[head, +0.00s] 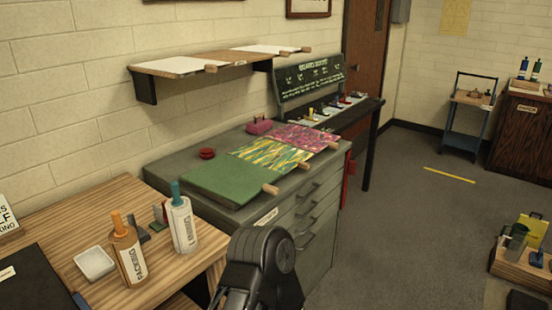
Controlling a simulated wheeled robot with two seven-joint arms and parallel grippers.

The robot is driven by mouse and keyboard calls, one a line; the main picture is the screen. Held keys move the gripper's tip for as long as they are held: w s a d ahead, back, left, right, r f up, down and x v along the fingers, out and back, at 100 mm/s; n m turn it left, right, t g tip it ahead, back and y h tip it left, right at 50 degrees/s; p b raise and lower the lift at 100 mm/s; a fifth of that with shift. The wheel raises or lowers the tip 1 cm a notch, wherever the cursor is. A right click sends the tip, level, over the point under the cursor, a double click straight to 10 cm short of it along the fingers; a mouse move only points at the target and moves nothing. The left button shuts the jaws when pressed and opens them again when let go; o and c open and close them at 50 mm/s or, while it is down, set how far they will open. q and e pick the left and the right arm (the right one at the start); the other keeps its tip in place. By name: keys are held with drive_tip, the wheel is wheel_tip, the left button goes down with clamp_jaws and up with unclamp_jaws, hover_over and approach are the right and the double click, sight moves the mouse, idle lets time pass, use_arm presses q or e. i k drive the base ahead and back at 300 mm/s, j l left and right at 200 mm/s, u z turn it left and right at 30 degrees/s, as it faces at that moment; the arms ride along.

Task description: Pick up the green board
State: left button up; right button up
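The green board (218,182) lies flat on top of the grey drawer cabinet (160,170), at its near end. A short wooden handle (270,189) sticks out from its right side over the cabinet's front edge. A black link of one of my arms rises from the bottom edge, in front of the cabinet and below the board, apart from it. Neither gripper's fingertips can be made out, and no gripper touches the board.
A yellow-green patterned board (268,153) and a pink one (306,138) lie beyond it. A red round object (207,153) and a pink block (260,127) sit behind. A wall shelf (215,60) hangs above. Bottles (127,255) stand on the wooden table (60,215) at left.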

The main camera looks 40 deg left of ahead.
sight(237, 181)
drive_tip(key=i+u, duration=0.35)
drive_tip(key=i+l+u, duration=0.6)
drive_tip(key=i+u, duration=0.15)
drive_tip(key=i+l+u, duration=0.7)
drive_tip(key=l, duration=0.25)
drive_tip(key=i+l+u, duration=0.2)
drive_tip(key=l+u, duration=0.15)
drive_tip(key=l, duration=0.2)
drive_tip(key=i+l+u, duration=0.15)
drive_tip(key=l+u, duration=0.2)
drive_tip(key=l, duration=0.25)
drive_tip(key=l+u, duration=0.4)
drive_tip(key=l, duration=0.2)
drive_tip(key=i, duration=0.05)
